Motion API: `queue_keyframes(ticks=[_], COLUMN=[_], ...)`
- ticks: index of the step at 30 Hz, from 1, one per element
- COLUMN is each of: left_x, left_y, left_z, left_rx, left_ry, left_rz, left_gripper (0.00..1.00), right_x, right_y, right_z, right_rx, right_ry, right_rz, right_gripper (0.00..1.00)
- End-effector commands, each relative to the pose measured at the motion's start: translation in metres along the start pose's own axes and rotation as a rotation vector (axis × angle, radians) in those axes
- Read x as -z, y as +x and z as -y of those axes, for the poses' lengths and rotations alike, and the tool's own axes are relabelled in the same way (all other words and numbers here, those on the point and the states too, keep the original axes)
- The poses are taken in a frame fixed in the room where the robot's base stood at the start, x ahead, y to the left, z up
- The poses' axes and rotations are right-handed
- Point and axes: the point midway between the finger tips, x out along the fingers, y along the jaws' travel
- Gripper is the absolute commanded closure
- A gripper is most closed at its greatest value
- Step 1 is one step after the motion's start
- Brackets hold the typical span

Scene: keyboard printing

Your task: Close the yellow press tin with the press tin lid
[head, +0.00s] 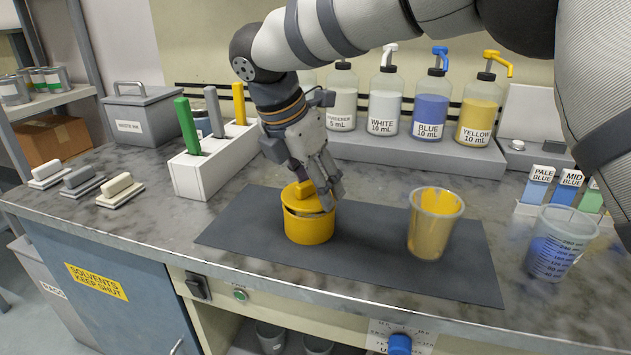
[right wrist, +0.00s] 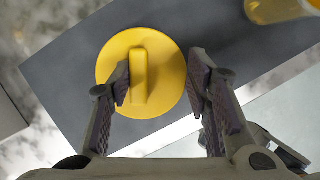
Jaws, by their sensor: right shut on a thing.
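The yellow press tin (head: 309,230) stands upright on the dark mat. The round yellow press tin lid (head: 291,197) is at the tin's top, with a grey gap showing below it at the front, so it looks raised or tilted there. My right gripper (head: 322,190) is over the tin, shut on the lid's bar handle. In the right wrist view the lid (right wrist: 168,82) is seen from above and covers the tin; its handle is between the fingers (right wrist: 160,85), close to the left one. My left gripper is not in view.
A cup of yellow ink (head: 435,225) stands right of the tin on the mat (head: 375,255). A clear measuring cup (head: 560,245) is farther right. A white holder (head: 205,170) with coloured handles stands at left. Ink bottles (head: 428,105) line the back shelf.

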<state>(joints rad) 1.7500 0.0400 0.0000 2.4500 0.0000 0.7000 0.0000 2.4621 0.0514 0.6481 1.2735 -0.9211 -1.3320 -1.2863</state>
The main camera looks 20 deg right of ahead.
Motion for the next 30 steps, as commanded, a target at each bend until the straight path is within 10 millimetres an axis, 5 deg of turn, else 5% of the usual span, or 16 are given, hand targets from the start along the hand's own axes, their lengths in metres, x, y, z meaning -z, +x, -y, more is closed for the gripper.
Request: queue_keyframes(ticks=[11,12,15,23,30], left_x=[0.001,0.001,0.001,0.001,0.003], left_y=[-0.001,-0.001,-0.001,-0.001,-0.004], left_z=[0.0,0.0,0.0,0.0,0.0], left_rx=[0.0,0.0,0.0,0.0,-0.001], left_ry=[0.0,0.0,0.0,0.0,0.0], left_rz=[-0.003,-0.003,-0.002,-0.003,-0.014], left_gripper=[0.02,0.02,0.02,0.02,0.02], right_x=[0.005,0.005,0.005,0.005,-0.011], right_y=[0.012,0.012,0.012,0.012,-0.026], right_z=[0.0,0.0,0.0,0.0,0.0], right_rx=[0.0,0.0,0.0,0.0,-0.005], right_ry=[-0.001,0.0,0.0,0.0,0.004], right_rz=[0.001,0.0,0.0,0.0,0.003], right_gripper=[0.82,0.51,0.32,0.32,0.32])
